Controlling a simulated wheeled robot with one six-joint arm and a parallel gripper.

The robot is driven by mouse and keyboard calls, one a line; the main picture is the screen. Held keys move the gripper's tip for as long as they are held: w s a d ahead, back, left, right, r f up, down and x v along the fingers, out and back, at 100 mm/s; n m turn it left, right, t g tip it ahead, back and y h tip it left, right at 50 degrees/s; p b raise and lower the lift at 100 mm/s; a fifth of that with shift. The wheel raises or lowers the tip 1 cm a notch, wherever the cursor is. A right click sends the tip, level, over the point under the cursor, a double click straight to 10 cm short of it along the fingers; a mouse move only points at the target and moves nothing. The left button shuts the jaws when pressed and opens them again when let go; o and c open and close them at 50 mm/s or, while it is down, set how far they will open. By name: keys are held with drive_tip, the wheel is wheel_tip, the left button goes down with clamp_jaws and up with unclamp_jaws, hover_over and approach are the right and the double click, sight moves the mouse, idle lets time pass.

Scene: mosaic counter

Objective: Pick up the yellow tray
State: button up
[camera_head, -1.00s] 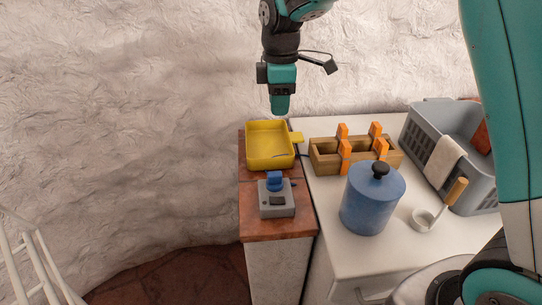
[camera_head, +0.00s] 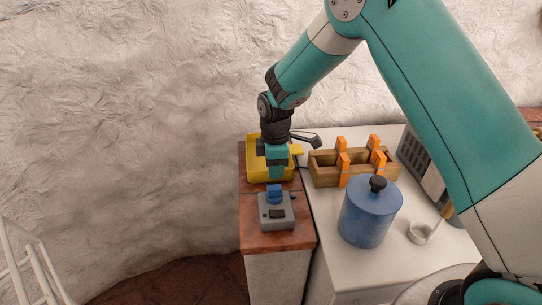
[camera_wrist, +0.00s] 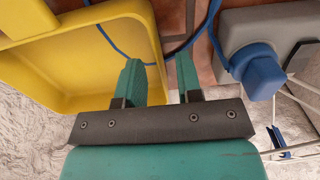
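The yellow tray (camera_head: 256,172) sits on the tiled top of the narrow left counter, with its tab handle (camera_head: 296,149) pointing right. My gripper (camera_head: 276,176) is over the tray's near side and hides part of it. In the wrist view my gripper (camera_wrist: 160,80) is open and empty. One finger is over the tray's inside and the other is outside, with the wall of the tray (camera_wrist: 155,45) between them. I cannot tell whether either finger touches the wall.
A grey device with a blue knob (camera_head: 276,211) stands just in front of the tray; a blue cord (camera_wrist: 184,44) runs beside it.

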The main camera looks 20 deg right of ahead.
drive_tip(key=shift+f, duration=1.35)
drive_tip(key=c, duration=0.6)
clamp_jaws()
drive_tip(key=shift+w+r, duration=0.1)
drive_tip(key=shift+r, duration=0.05)
